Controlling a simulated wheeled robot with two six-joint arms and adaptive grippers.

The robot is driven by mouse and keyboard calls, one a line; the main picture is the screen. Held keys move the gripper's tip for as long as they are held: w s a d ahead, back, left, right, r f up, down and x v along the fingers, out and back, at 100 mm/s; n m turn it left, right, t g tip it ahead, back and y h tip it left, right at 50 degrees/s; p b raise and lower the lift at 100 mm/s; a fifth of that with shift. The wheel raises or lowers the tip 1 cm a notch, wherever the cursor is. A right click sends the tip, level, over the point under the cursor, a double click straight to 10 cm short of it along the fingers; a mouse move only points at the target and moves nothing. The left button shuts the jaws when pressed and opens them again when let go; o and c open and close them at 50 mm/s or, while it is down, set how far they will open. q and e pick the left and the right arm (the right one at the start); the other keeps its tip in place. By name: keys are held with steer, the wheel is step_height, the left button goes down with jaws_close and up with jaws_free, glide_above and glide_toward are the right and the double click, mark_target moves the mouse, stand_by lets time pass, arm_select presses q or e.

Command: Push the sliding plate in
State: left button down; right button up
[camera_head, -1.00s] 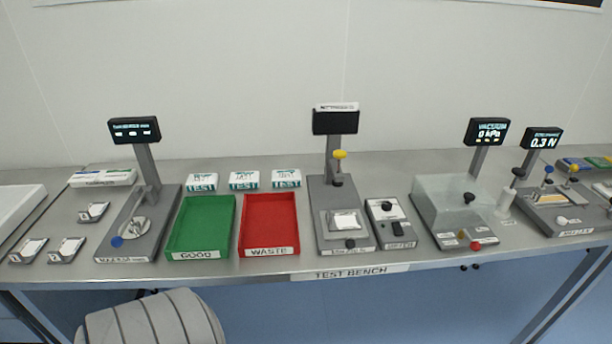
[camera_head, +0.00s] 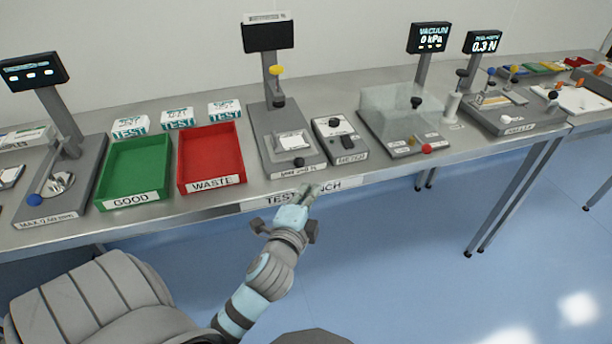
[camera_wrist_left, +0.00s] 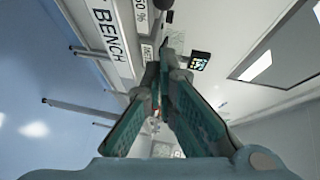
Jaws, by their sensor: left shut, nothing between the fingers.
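The test device (camera_head: 270,130) in the middle of the bench has a grey base, a post with a dark display and a yellow knob. Near its front lies a light plate (camera_head: 292,142) with a white square on it and a black knob (camera_head: 299,162) at its front edge; it looks like the sliding plate. My left gripper (camera_head: 311,191) is shut and empty in front of the bench edge, just below and right of this device, apart from the knob. In the left wrist view its fingers (camera_wrist_left: 163,58) point along the bench front. My right gripper is out of view.
A grey control box (camera_head: 340,139) stands right of the device. A red WASTE tray (camera_head: 212,183) and a green GOOD tray (camera_head: 133,201) stand left. A clear-covered vacuum device (camera_head: 395,120) is further right.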

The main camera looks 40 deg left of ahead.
mark_target(297, 155)
arm_select(q)
steer(key=w+a, duration=0.1)
steer(key=w, duration=0.1)
steer(key=w+a+f, duration=0.1)
steer(key=a, duration=0.1)
steer(key=w+a+b, duration=0.1)
steer(key=w+a, duration=0.1)
steer(key=shift+w+a+f, duration=0.1)
steer(key=shift+w+f, duration=0.15)
steer(key=shift+w, duration=0.05)
steer(key=w+a, duration=0.1)
steer(key=a, duration=0.1)
steer(key=w+a, duration=0.4)
steer(key=a, duration=0.1)
steer(key=shift+s+d+r, duration=0.1)
steer(key=shift+d, duration=0.05)
